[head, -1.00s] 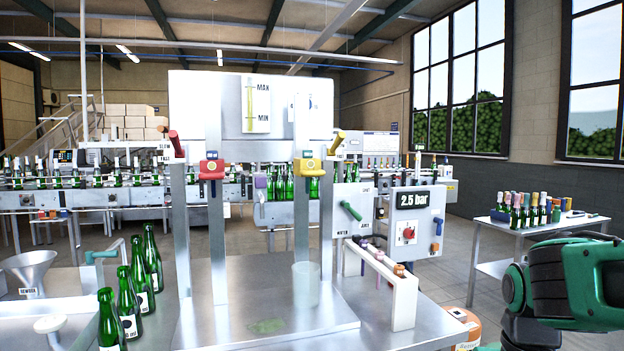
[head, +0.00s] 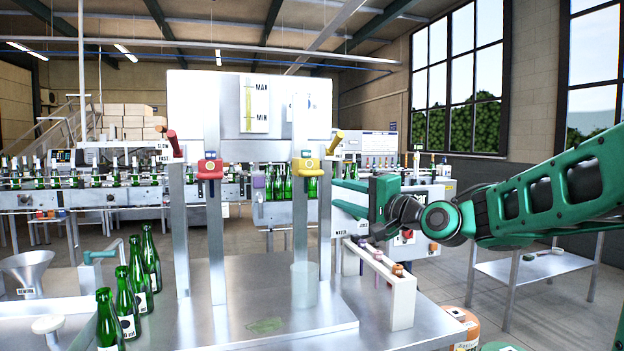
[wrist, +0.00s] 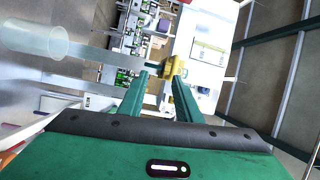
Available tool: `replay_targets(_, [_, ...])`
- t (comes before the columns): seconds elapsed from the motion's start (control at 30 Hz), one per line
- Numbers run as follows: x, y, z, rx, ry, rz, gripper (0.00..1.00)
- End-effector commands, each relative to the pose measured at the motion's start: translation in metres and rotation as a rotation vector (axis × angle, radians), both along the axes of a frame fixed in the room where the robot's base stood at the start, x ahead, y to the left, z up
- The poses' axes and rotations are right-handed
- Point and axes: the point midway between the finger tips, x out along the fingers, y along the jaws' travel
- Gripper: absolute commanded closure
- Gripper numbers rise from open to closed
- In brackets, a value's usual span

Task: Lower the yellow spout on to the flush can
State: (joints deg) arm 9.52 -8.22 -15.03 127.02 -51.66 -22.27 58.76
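The yellow spout (head: 306,168) is mounted high on the right-hand steel post, with a yellow lever (head: 335,143) beside it. The flush can (head: 305,287), a translucent cup, stands upright below it at the post's foot, with a clear gap between them. My gripper (head: 337,197) is to the right of the spout and slightly lower, fingers pointing left, open and empty. In the wrist view the spout (wrist: 172,68) lies just beyond the gap between my fingertips (wrist: 162,82), apart from them. The can (wrist: 35,40) shows at upper left there.
A red spout (head: 209,168) with a red lever sits on the left post. A white rack (head: 402,300) with coloured pieces stands under my gripper. Green bottles (head: 126,303) line the left. A control panel is partly hidden behind my arm.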

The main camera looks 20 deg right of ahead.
Motion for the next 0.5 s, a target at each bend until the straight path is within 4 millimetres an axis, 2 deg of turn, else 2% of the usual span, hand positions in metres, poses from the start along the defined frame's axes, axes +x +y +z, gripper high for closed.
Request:
replay_targets(0.1, [0.003, 0.003, 0.019, 0.077, -0.042, 0.016, 0.69])
replay_targets(0.27, [0.013, 0.008, 0.025, 0.097, -0.053, 0.022, 0.69])
replay_targets(0.5, [0.049, 0.023, 0.03, 0.094, -0.051, 0.022, 0.69])
